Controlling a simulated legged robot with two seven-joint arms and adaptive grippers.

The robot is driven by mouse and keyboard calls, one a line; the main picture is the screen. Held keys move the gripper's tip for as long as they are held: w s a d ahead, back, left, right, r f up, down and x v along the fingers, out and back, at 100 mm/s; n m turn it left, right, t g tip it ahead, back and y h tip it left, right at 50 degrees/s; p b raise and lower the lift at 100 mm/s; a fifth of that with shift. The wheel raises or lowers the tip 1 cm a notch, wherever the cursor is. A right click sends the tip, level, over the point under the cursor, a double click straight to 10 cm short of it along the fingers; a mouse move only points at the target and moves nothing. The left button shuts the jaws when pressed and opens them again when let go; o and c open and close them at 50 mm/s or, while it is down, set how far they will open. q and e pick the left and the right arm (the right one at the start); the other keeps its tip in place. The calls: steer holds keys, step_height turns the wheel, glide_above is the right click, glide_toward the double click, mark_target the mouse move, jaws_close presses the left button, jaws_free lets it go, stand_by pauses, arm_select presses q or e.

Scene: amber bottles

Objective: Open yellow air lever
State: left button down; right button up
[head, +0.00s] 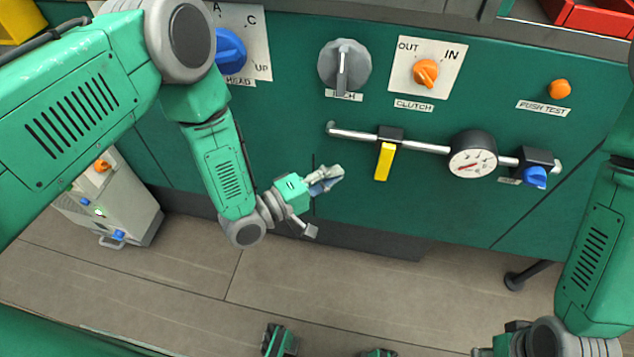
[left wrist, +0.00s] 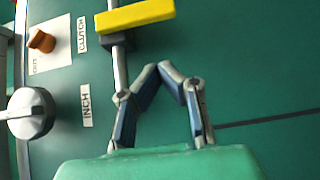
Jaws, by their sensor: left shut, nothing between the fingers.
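The yellow air lever (head: 384,161) hangs straight down from a dark valve body (head: 390,134) on a silver pipe (head: 425,147), square to the pipe. In the left wrist view the yellow lever (left wrist: 135,15) is at the top, sticking out to the right of the pipe. My left gripper (head: 333,178) is left of the lever and slightly lower, apart from it. In the left wrist view the left gripper's fingertips (left wrist: 166,68) meet with nothing between them. My right arm shows at the right edge, but its fingers are out of view.
A pressure gauge (head: 473,155) and a blue valve knob (head: 535,177) sit right of the lever on the same pipe. Above are a grey inch knob (head: 344,66) and an orange clutch knob (head: 425,73). The green panel below the lever is clear.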

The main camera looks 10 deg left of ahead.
mark_target(384, 163)
arm_select(q)
steer(key=w+d, duration=0.2)
steer(key=d, duration=0.4)
steer(key=shift+b, duration=0.35)
steer(key=shift+w+d, duration=0.1)
